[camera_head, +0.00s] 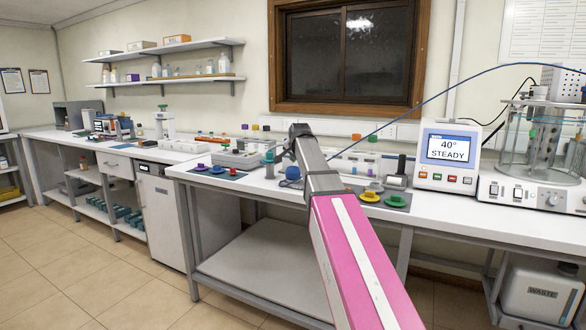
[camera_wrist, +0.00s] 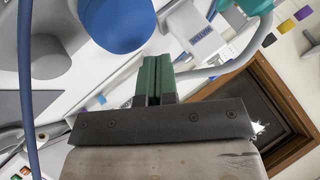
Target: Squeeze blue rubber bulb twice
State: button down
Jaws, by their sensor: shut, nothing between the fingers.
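The blue rubber bulb (camera_wrist: 118,22) shows large and rounded at the top of the wrist view, cut off by the frame edge. In the head view a small blue rounded thing (camera_head: 292,173), which looks like the bulb, sits on the bench just left of my arm. My gripper (camera_wrist: 152,64) shows as two green fingers pressed together, empty. Its fingertips point toward the bulb's lower right side in the wrist view and look apart from it. I cannot tell the exact distance. In the head view my arm hides the fingers.
A grey cylinder (camera_wrist: 45,56) stands beside the bulb in the wrist view, and a blue tube (camera_wrist: 25,90) runs along the left. In the head view a mat with yellow and green pieces (camera_head: 369,197) lies right of my arm, near a display unit (camera_head: 449,155).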

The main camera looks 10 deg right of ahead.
aim_at(294, 166)
jog(key=shift+f, duration=0.15)
dwell(0.7)
jog(key=shift+f, duration=0.3)
jog(key=shift+f, duration=0.85)
dwell(1.3)
jog(key=shift+r, duration=1.3)
jog(key=shift+r, duration=0.1)
jog(key=shift+r, duration=2.4)
dwell(0.5)
jog(key=shift+r, duration=1.9)
